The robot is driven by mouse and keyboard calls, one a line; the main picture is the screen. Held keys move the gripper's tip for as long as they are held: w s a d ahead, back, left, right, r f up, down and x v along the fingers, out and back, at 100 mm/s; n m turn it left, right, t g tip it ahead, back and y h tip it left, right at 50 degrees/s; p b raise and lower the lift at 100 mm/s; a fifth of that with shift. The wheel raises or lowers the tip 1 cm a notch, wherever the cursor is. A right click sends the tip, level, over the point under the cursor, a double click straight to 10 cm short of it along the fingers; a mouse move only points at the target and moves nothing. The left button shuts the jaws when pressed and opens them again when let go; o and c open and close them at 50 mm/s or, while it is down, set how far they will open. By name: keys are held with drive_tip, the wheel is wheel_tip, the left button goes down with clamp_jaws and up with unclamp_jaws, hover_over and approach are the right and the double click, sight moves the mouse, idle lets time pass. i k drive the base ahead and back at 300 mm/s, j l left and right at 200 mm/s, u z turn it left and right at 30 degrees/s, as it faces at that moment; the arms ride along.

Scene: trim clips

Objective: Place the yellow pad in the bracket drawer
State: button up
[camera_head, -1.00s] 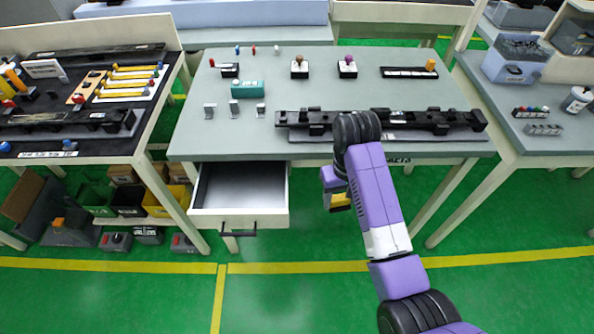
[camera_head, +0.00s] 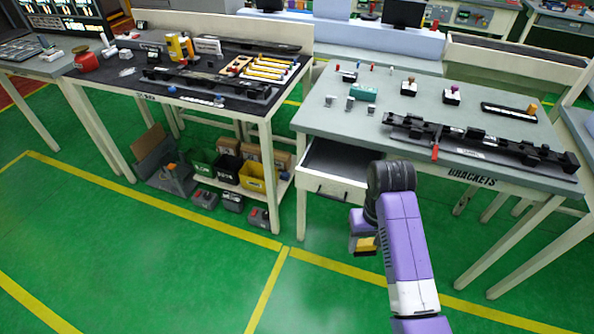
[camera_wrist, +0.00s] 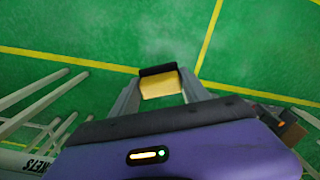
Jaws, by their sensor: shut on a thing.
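My gripper (camera_head: 364,244) hangs low over the green floor, in front of the table marked BRACKETS. It is shut on the yellow pad. In the wrist view the yellow pad (camera_wrist: 160,85) sits between the fingers of my gripper (camera_wrist: 161,88), with a dark strip along its far edge. In the head view only a small part of the yellow pad (camera_head: 367,244) shows beside my purple arm. The bracket drawer (camera_head: 330,183) is pulled out under the left part of the brackets table. Its dark inside looks empty where it shows; my arm hides its right front part.
The brackets table (camera_head: 448,125) holds a long black fixture (camera_head: 480,142), a teal block (camera_head: 363,93) and small parts. A dark-topped table (camera_head: 215,85) stands to the left, with bins (camera_head: 228,168) underneath. The floor in front is clear.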

sight(343, 162)
drive_tip(key=i+l+u, duration=0.2)
drive_tip(key=u, duration=0.25)
drive_tip(key=i+l+u, duration=0.3)
drive_tip(key=u, duration=0.2)
